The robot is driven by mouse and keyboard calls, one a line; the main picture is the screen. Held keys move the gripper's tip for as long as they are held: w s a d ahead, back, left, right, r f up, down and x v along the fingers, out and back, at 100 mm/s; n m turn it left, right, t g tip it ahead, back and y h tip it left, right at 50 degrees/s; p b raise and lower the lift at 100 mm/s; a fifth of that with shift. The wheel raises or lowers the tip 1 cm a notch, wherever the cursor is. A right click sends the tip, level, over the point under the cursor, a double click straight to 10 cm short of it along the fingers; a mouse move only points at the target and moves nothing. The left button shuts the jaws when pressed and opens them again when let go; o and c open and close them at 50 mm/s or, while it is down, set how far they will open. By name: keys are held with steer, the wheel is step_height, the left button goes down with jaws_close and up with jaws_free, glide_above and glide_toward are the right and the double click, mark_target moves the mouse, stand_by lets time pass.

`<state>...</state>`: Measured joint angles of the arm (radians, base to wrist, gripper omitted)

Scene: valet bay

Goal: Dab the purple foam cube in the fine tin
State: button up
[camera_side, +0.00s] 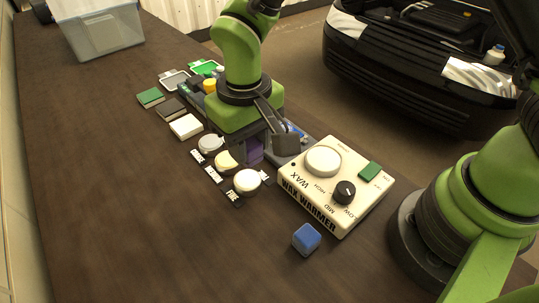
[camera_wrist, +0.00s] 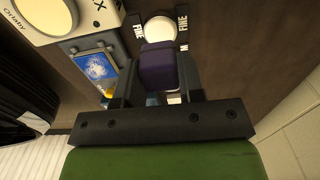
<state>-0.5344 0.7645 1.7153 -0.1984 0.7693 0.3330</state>
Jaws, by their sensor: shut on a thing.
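My gripper (camera_side: 252,148) is shut on the purple foam cube (camera_side: 255,154), partly hidden between the fingers in the side view. In the wrist view the cube (camera_wrist: 158,66) sits between my gripper's fingers (camera_wrist: 160,78). A round tin with a pale top (camera_wrist: 160,29) lies just beyond the cube, with a label reading FINE (camera_wrist: 138,28) beside it. In the side view this appears to be the front tin (camera_side: 247,182) of a row. The cube is apart from that tin.
A cream wax warmer (camera_side: 330,190) stands right of the tins, with a blue cube (camera_side: 306,239) in front. A middle tin (camera_side: 227,161) and a back tin (camera_side: 211,144) continue the row. Coloured pads (camera_side: 186,126) lie behind. The table's left side is clear; a plastic bin (camera_side: 98,32) stands far back.

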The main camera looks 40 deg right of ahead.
mark_target(247, 178)
steer(key=shift+w+d+f, duration=0.1)
steer(key=shift+w+f, duration=0.2)
steer(key=shift+f, duration=0.7)
steer(key=shift+w+f, duration=0.35)
steer(key=shift+f, duration=0.7)
steer(key=shift+w+d+f, duration=0.1)
steer(key=shift+w+f, duration=0.2)
steer(key=shift+f, duration=0.7)
steer(key=shift+f, duration=0.6)
step_height(247, 178, up, 7)
stand_by(0.6)
stand_by(0.3)
